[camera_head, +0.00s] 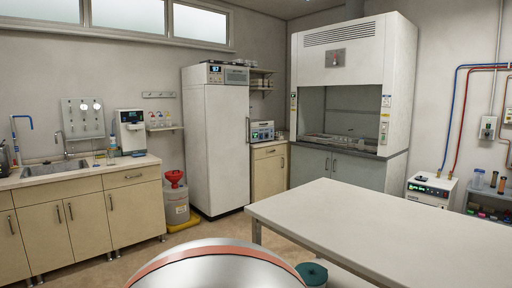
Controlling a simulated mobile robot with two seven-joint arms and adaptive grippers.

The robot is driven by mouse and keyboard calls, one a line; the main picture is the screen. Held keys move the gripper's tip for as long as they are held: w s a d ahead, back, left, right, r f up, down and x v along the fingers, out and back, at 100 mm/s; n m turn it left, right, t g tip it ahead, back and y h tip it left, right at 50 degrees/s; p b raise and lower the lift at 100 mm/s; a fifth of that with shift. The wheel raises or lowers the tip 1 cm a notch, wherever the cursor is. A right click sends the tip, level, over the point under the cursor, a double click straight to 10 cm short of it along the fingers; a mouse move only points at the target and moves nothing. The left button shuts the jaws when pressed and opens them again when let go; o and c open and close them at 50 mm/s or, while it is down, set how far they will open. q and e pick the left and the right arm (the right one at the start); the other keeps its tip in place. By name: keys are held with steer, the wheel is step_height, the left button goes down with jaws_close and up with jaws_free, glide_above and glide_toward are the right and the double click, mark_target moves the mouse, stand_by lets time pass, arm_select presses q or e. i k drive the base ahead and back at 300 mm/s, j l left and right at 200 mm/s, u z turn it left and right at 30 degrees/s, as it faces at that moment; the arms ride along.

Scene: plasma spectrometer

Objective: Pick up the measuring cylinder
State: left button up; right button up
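I cannot make out a measuring cylinder for certain in the head view. A small upright clear bottle or vessel (112,145) stands on the left counter, too small to identify. Upright tube-like vessels, one pale (478,179) and one brown (502,185), stand on the rack at the far right edge; I cannot tell what they are. Neither of my grippers is in view.
A bare white table (400,222) fills the right foreground. The left counter (75,178) holds a sink (55,168) and a dispenser (130,131). A fume hood (345,90) stands behind.

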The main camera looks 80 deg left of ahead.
mark_target(94, 143)
steer(key=u, duration=3.8)
steer(key=i+z, duration=0.25)
steer(key=i, duration=1.5)
steer(key=i+u, duration=0.1)
steer(key=i, duration=1.4)
steer(key=i+l+u, duration=0.2)
steer(key=i+u, duration=0.25)
steer(key=i+l+u, duration=0.45)
steer(key=i+j, duration=0.1)
steer(key=i, duration=0.05)
